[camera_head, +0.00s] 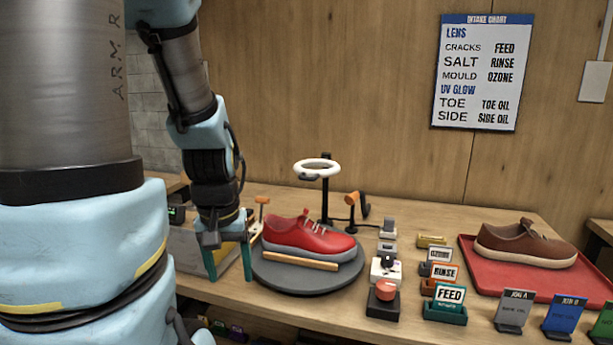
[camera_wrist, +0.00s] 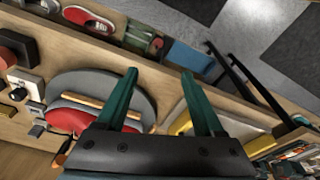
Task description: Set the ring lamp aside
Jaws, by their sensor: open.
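The ring lamp (camera_head: 332,169), a white ring on a black post, stands upright behind the red sneaker (camera_head: 300,238). The sneaker is on a round grey turntable (camera_head: 310,287) with a light wooden bar (camera_head: 299,260) along its near side. My gripper (camera_head: 228,268) is open and empty, pointing down, left of the turntable and apart from the lamp. In the wrist view my gripper (camera_wrist: 158,76) shows two spread green fingers. The turntable (camera_wrist: 75,85) and part of the sneaker (camera_wrist: 64,121) show to their left. I cannot make out the lamp in the wrist view.
An orange-headed tool (camera_head: 352,198) stands close right of the lamp. Right of the turntable are a red button (camera_head: 385,290), small devices and labelled holders such as FEED (camera_head: 450,295). A brown shoe (camera_head: 525,243) lies on a red tray (camera_head: 475,270). An intake chart (camera_head: 483,72) hangs on the wall.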

